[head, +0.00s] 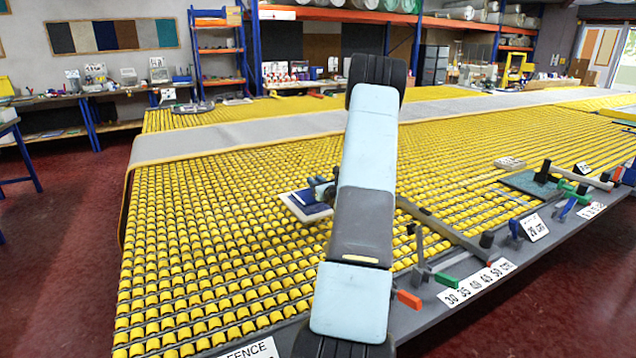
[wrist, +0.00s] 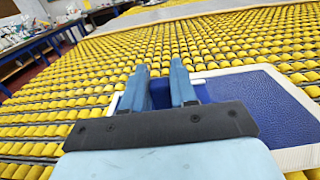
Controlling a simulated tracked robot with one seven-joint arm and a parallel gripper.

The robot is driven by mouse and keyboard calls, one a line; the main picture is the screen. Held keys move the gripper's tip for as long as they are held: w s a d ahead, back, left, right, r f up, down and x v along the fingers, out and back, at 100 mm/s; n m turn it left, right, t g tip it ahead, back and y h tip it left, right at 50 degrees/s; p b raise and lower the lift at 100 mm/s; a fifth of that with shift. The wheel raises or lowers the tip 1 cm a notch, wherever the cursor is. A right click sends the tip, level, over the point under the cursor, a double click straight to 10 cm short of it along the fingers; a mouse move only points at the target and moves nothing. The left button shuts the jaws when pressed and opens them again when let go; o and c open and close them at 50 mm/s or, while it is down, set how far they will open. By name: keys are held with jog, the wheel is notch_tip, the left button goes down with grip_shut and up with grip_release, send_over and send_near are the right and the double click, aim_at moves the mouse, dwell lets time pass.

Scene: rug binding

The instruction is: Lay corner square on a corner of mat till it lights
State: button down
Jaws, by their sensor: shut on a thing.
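A blue mat with a pale border (head: 311,208) lies on the yellow rollers, partly behind my arm in the head view. In the wrist view the mat (wrist: 262,102) spreads under and to the right of my gripper (wrist: 160,76). The two blue fingers stand a little apart, shut on a dark blue piece (wrist: 160,95) between them. This piece may be the corner square; its lower part is hidden by the gripper body, and I cannot tell whether it touches the mat. My gripper (head: 320,190) is small in the head view. I see no lit lamp.
A dark green panel (head: 528,184) lies farther right on the rollers. Stops and rods with orange (head: 409,300), green and blue parts line the table's front edge beside number labels (head: 476,283). A grey strip (head: 240,132) crosses the rollers behind.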

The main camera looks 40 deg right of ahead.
jog(key=shift+s, duration=0.1)
jog(key=shift+f, duration=2.8)
jog(key=shift+r, duration=3.55)
